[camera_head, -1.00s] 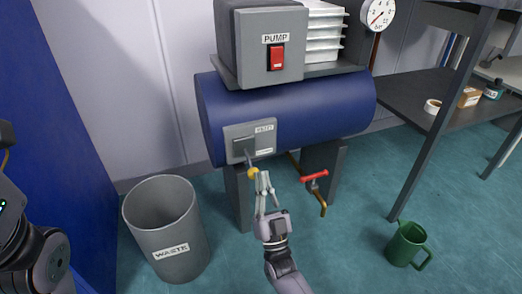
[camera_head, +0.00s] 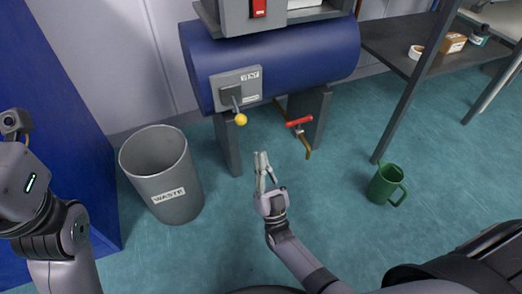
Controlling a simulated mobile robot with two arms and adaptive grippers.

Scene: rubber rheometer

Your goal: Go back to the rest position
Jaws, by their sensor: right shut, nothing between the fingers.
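My right gripper (camera_head: 262,162) is shut and empty. It hangs in front of the blue tank (camera_head: 280,62), below and apart from the vent lever with its yellow knob (camera_head: 240,119). The lever sticks out of the grey vent panel (camera_head: 236,88) on the tank and points down. My left arm (camera_head: 50,215) stands at the left edge; its gripper is not in view.
A grey waste bin (camera_head: 160,175) stands on the floor left of my right gripper. A red-handled valve (camera_head: 299,122) sits under the tank. A green jug (camera_head: 385,184) stands on the floor at right. A dark bench (camera_head: 390,40) is at upper right.

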